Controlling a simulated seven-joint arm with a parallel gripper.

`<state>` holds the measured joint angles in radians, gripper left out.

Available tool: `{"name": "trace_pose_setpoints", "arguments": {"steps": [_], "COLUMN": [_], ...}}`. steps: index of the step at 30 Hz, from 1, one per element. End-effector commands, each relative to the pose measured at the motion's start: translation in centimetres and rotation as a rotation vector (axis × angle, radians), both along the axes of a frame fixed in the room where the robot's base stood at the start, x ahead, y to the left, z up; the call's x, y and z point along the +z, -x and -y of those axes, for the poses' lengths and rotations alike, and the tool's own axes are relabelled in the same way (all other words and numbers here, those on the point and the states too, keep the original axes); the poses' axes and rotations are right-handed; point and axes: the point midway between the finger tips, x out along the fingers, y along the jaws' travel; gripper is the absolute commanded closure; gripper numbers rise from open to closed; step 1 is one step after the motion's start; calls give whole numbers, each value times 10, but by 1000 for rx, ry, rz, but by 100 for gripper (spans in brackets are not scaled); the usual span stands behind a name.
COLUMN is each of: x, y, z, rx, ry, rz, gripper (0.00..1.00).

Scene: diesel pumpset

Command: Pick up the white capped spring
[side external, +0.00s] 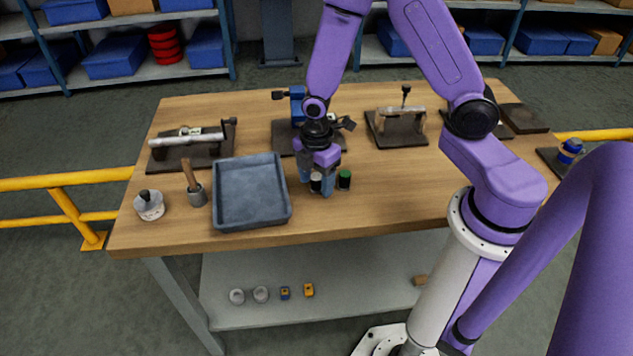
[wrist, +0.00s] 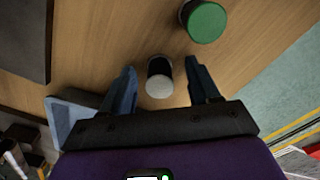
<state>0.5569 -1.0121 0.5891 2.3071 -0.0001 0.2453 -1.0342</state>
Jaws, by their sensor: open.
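The white capped spring (wrist: 159,78) stands on the table, a dark cylinder with a pale cap. In the wrist view it lies between the two fingers of my gripper (wrist: 163,85), with a gap visible on each side. In the side external view the spring (side external: 316,182) shows partly behind my gripper (side external: 316,186), which points down over it. My gripper is open and holds nothing. How far the fingertips are above the table is hard to tell.
A green capped spring (side external: 344,179) stands close by on the right; it also shows in the wrist view (wrist: 206,22). A grey tray (side external: 251,224) is to the left. Fixtures on dark plates (side external: 193,158) stand further back. The table front right of the springs is clear.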

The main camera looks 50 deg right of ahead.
Motion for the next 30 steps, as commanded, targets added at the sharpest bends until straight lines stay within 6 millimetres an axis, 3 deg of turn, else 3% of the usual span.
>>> {"name": "trace_pose_setpoints", "arguments": {"steps": [8,12,14,30], "x": [-2,-1,-1,9], "y": [0,0,0,-1], "z": [0,0,0,0], "rx": [0,0,0,0], "ry": [0,0,0,-1], "rz": [0,0,0,2], "gripper": [39,85,99,99]}}
